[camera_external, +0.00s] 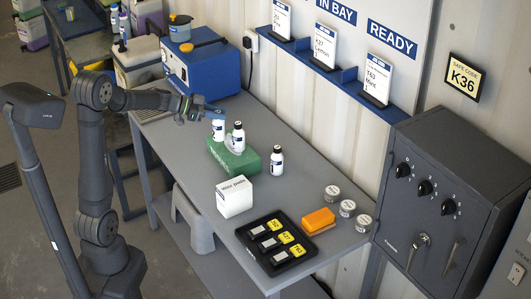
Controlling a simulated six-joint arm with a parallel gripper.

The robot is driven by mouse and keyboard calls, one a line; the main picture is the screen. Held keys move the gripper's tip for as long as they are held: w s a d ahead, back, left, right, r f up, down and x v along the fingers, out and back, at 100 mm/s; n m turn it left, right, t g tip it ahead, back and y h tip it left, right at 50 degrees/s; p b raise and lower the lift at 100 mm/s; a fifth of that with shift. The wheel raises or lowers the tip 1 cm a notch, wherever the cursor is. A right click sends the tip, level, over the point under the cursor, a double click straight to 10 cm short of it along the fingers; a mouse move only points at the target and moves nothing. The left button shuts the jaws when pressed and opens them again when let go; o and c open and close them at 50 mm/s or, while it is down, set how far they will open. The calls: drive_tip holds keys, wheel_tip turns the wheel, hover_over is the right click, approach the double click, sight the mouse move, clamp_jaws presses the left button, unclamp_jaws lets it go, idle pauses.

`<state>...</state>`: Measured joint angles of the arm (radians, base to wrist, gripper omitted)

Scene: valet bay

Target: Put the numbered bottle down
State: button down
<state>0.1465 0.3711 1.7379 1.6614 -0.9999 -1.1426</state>
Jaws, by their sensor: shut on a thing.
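My gripper (210,110) is shut at the top of a white bottle (218,131) with a dark label band. This bottle is upright over the left end of a green block (235,161); I cannot tell if it touches the block. A second white bottle (238,139) with a dark cap stands on the block, close to its right. A third white bottle (277,162) with a dark cap stands on the grey table (180,144) to the right of the block. Any numbers on the bottles are too small to read.
A white box (234,197), a black tray with yellow tags (276,243), an orange block (318,221) and several round tins (348,208) are toward the front. A blue case (201,68) stands at the back, a grey safe (447,190) at the right. Table left of the green block is clear.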

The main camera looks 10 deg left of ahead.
sight(218, 123)
drive_tip(key=shift+w+a+f, duration=0.15)
drive_tip(key=shift+w, duration=0.05)
drive_tip(key=shift+f, duration=2)
drive_tip(key=shift+f, duration=0.1)
drive_tip(key=c, duration=1.2)
unclamp_jaws()
